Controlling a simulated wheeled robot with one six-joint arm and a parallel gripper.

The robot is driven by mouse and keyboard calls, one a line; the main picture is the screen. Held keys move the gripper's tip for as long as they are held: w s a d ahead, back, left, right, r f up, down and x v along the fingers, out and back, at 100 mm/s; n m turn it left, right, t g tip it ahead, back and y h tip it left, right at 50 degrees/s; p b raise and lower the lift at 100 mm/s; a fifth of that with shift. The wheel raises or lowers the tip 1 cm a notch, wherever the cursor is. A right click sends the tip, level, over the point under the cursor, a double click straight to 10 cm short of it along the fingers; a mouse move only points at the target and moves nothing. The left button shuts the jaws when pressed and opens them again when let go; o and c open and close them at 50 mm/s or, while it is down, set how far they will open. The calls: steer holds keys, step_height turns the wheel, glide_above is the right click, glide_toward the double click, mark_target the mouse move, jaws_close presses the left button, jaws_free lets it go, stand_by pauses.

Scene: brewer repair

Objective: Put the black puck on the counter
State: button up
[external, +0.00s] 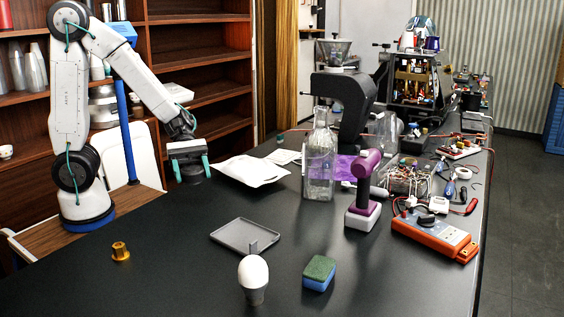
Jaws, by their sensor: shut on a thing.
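My gripper (191,169) has two teal fingers and points down near the far left edge of the counter. It is shut on the black puck (193,174), a short dark round piece between the fingers. The fingers and gripper body hide part of the puck. I cannot tell whether the puck's underside touches the counter or is a little above it. The black counter (180,275) stretches from the front left to the back right.
A white packet (250,171) lies just right of my gripper, with a glass bottle (319,165) beyond. The counter's left part is mostly bare.

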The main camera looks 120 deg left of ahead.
steer(key=shift+r, duration=0.3)
steer(key=w+a+r+n+t+y, duration=0.15)
steer(key=a+n+y, duration=0.25)
steer(key=a, duration=0.5)
steer(key=w+a+r+n+y, duration=0.2)
steer(key=w+a+n+y, duration=0.15)
steer(key=a, duration=0.55)
steer(key=w+a+r+n+t+y, duration=0.15)
steer(key=a+n+y, duration=0.3)
steer(key=a, duration=0.45)
steer(key=s+a+r+n+g+y, duration=0.2)
steer(key=a, duration=0.4)
steer(key=s+a+r+n+g+y, duration=0.1)
steer(key=s+a+y, duration=0.15)
steer(key=a, duration=0.35)
step_height(320, 180, up, 11)
steer(key=s+a+n+g+y, duration=0.2)
steer(key=s+a+n+g, duration=0.25)
steer(key=s, duration=0.35)
steer(key=s+a+n+g+y, duration=0.3)
steer(key=s+n+g, duration=0.2)
steer(key=s, duration=0.3)
step_height(320, 180, down, 23)
steer(key=shift+w+a+f, duration=0.1)
steer(key=shift+a+f, duration=0.05)
glide_above(289, 147)
steer(key=shift+a+f, duration=0.25)
steer(key=shift+f, duration=0.6)
steer(key=shift+d+f, duration=0.1)
steer(key=shift+f, duration=1.65)
